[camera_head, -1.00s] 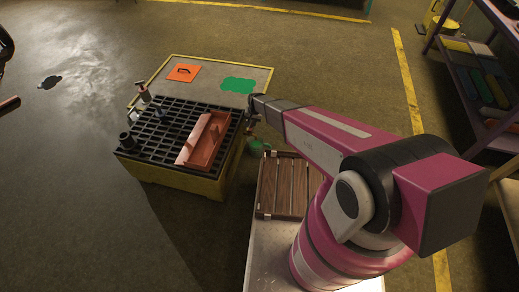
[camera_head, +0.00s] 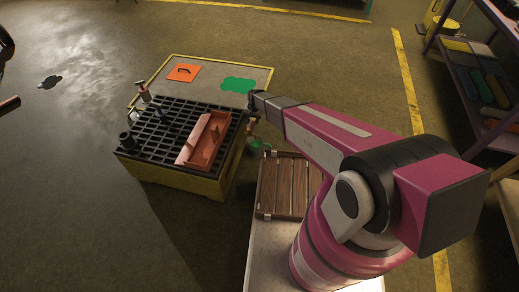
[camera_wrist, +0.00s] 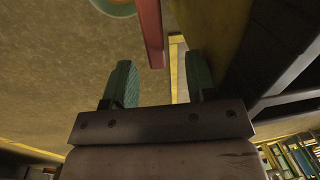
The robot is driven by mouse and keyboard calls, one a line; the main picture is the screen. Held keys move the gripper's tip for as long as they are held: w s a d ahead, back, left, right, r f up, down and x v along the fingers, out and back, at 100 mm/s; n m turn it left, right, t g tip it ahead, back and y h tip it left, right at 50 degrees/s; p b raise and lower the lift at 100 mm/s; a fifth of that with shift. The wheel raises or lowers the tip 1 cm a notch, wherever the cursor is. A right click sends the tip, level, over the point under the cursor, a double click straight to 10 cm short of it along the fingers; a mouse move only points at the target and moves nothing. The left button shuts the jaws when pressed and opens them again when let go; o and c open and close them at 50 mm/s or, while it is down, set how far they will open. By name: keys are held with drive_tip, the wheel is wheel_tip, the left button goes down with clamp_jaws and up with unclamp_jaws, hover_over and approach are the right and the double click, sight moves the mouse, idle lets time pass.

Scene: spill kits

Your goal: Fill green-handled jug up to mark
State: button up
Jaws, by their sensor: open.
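A small green item (camera_head: 258,145), which may be the green-handled jug, shows beside the right side of the yellow-based pallet, partly hidden by my arm; I cannot make out a handle or a mark. In the wrist view a round pale thing with a green edge (camera_wrist: 116,6) is cut off at the top; I cannot tell if it is the same item. My gripper (camera_wrist: 160,82) has its two teal fingers apart with nothing between them. In the head view my gripper (camera_head: 250,121) hangs by the pallet's right edge, small and dark.
The black-grated pallet (camera_head: 158,150) holds an orange-red trough (camera_head: 206,140), a pump bottle (camera_head: 143,91) and a dark cup (camera_head: 127,140). A slatted wooden crate (camera_head: 284,187) stands near my arm. A shelf (camera_head: 480,85) is at right. Open floor lies left.

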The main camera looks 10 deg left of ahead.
drive_tip(key=shift+d+r, duration=0.2)
drive_tip(key=shift+r, duration=1)
drive_tip(key=shift+d+r, duration=0.15)
drive_tip(key=shift+r, duration=1)
drive_tip(key=s+d+r, duration=0.6)
drive_tip(key=d+r, duration=0.3)
drive_tip(key=d, duration=0.2)
drive_tip(key=s+d+r+h, duration=0.1)
drive_tip(key=s+d+r, duration=0.6)
drive_tip(key=d+r, duration=0.2)
drive_tip(key=s+d+r, duration=0.6)
drive_tip(key=d+r, duration=0.3)
drive_tip(key=d, duration=0.5)
drive_tip(key=shift+s+r+n, duration=0.2)
drive_tip(key=shift+r+n, duration=0.1)
drive_tip(key=shift+r, duration=0.05)
